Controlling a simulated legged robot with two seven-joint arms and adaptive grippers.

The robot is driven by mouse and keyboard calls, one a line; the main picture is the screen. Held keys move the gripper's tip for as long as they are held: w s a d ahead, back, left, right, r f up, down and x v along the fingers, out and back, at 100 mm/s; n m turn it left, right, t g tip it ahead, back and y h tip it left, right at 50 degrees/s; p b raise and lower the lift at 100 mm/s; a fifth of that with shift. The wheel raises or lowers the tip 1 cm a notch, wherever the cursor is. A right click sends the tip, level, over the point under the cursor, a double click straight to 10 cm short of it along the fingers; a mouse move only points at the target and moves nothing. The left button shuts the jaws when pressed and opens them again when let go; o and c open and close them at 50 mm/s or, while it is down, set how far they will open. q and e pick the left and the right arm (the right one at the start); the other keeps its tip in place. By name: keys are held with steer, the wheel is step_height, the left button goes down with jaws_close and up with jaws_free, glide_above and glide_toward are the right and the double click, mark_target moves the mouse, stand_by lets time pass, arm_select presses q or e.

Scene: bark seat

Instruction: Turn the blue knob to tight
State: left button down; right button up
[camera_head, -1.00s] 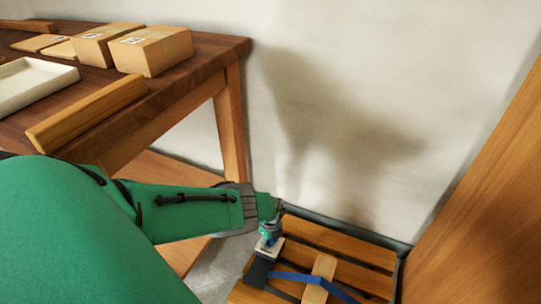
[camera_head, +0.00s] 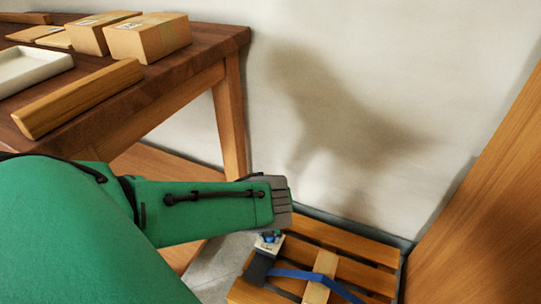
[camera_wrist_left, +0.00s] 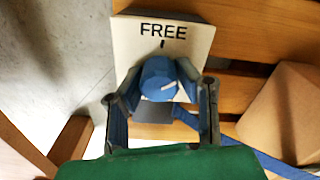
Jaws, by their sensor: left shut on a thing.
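The blue knob (camera_wrist_left: 158,77) sits on a white plate (camera_wrist_left: 130,45) marked FREE with a short dark tick. A pale line on the knob points toward the right in the left wrist view, away from that tick. My left gripper (camera_wrist_left: 161,82) has a finger on each side of the knob and is shut on it. In the head view the left gripper (camera_head: 269,238) is small at the plate, largely hidden beneath my wrist. A blue strap (camera_head: 312,277) runs from a dark part beside the plate. My right gripper is not in view.
The plate is at a slatted wooden pallet (camera_head: 345,242) by the wall. A table (camera_head: 205,60) with cardboard boxes (camera_head: 150,37) and a white tray (camera_head: 30,68) stands left. A wooden panel (camera_head: 480,190) rises right.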

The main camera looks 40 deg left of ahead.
arm_select(q)
steer(key=m, duration=0.5)
steer(key=shift+d+m, duration=0.1)
steer(key=shift+m, duration=0.3)
steer(key=m, duration=0.6)
steer(key=shift+r, duration=0.1)
steer(key=m, duration=0.2)
steer(key=m+p, duration=0.1)
steer(key=shift+a+m, duration=0.25)
steer(key=shift+m, duration=0.15)
steer(key=m, duration=0.3)
steer(key=shift+a+m, duration=0.1)
steer(key=shift+m, duration=0.3)
steer(key=m, duration=0.2)
steer(key=m+p, duration=0.1)
steer(key=m, duration=0.2)
steer(key=shift+w+a+m, duration=0.2)
steer(key=shift+w+m, duration=0.05)
steer(key=shift+m, duration=0.05)
steer(key=shift+a, duration=0.1)
steer(key=c, duration=1.2)
jaws_free()
steer(key=shift+r, duration=0.1)
